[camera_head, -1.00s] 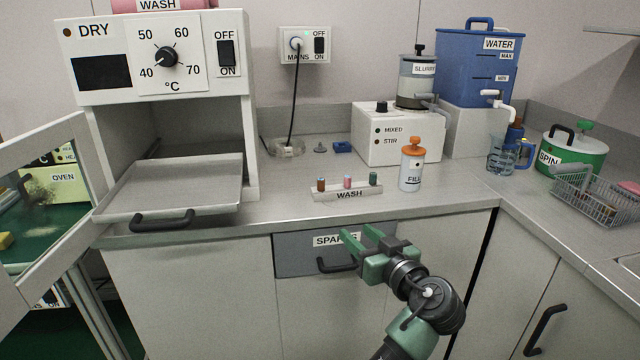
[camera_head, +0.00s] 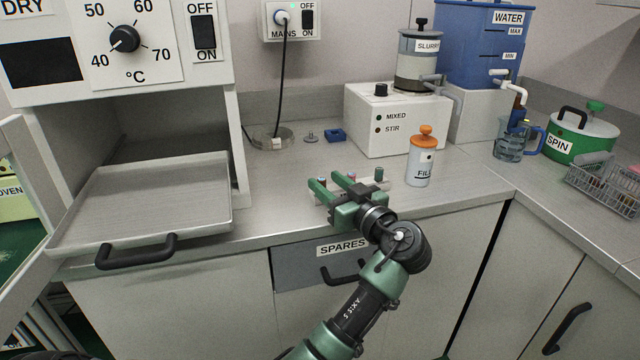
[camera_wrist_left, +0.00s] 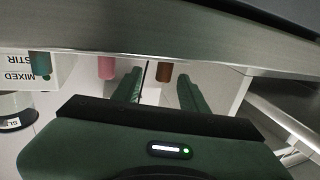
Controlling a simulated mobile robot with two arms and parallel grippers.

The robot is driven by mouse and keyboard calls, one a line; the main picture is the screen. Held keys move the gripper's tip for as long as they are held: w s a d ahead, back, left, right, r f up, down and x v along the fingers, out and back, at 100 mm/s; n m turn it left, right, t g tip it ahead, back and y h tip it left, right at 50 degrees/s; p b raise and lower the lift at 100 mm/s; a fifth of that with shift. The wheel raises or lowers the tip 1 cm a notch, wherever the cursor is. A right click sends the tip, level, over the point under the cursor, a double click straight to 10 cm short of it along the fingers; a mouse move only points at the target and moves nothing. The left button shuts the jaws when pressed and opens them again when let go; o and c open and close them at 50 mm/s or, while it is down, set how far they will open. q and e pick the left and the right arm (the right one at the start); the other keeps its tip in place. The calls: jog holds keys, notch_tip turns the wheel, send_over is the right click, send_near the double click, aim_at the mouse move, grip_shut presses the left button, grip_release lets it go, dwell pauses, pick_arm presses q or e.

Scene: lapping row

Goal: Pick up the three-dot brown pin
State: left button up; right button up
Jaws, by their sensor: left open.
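The brown pin (camera_wrist_left: 164,71) shows in the left wrist view, between my two green fingers and beyond them. Its dots are too small to make out. A pink pin (camera_wrist_left: 106,67) and a green pin (camera_wrist_left: 40,64) stand in a row beside it. In the head view the green pin (camera_head: 379,173) and the top of the pink pin (camera_head: 351,176) show on the white WASH rack (camera_head: 384,185). There my left gripper (camera_head: 326,180) hides most of the brown pin and the rack's left part. My left gripper is open and empty. My right gripper is out of view.
The orange-capped FILL bottle (camera_head: 420,165) stands right of the rack. The pulled-out oven tray (camera_head: 150,200) is to the left. The stirrer box (camera_head: 385,120) stands behind. The closed SPARES drawer (camera_head: 300,266) is below the counter edge. Bare counter lies between tray and rack.

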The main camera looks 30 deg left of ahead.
pick_arm(q)
jog(key=x, duration=0.5)
jog(key=shift+s+a+f, duration=0.1)
jog(key=shift+s+a, duration=0.05)
jog(key=shift+s, duration=0.05)
jog(key=c, duration=0.9)
grip_shut()
